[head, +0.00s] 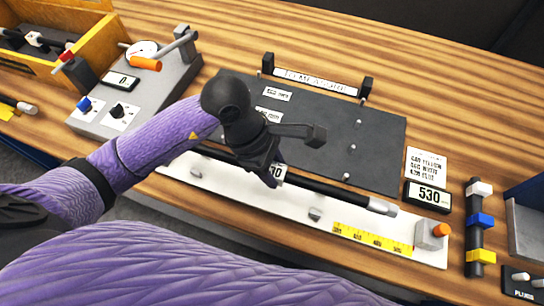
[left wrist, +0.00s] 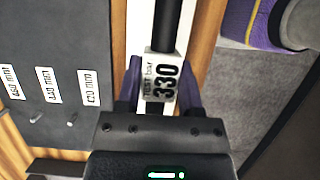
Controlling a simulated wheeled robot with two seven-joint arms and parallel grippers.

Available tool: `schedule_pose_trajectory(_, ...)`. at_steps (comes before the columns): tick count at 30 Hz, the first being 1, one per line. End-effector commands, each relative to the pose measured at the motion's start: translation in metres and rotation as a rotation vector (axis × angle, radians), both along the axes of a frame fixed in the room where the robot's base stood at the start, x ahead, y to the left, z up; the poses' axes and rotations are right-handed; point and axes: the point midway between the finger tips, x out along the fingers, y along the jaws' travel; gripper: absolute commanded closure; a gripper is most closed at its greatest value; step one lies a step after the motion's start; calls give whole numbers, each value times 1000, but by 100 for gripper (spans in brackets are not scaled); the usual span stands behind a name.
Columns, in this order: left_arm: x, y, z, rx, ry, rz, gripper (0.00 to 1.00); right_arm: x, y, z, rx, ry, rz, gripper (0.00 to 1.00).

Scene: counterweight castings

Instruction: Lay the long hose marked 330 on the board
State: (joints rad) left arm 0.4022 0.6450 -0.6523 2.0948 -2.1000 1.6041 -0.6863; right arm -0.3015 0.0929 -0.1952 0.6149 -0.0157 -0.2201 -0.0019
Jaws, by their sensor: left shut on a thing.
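My left gripper (head: 272,172) is shut around the middle of a long black bar (head: 335,192) with a silver end. In the left wrist view its white tag (left wrist: 162,78) reads "test bar 330" and sits between the fingers. The bar lies over the white measuring rail (head: 240,200); I cannot tell whether it touches the rail. The dark grey board (head: 380,140) lies just behind, with small pegs and white length labels. The board also shows in the left wrist view (left wrist: 50,30). My left forearm hides part of the bar's left side. My right gripper is out of view.
A display (head: 428,196) reading 530 stands at the rail's right end, near an orange-knobbed block (head: 432,233). A grey gauge box (head: 130,90) and an orange wooden crate (head: 95,40) stand at the left. A coloured-band rod (head: 476,235) stands at the right.

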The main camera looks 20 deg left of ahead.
Motion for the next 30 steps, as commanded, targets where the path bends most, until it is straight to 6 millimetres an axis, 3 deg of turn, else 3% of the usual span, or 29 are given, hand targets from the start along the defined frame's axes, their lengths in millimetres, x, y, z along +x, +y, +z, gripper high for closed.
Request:
schedule_pose_trajectory(11,0,1,-3,0,0,3,100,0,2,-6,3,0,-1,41)
schedule_pose_trajectory(24,0,0,-53,-1,2,2,100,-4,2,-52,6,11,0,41)
schedule_pose_trajectory(30,0,0,-58,0,2,2,100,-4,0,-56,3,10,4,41)
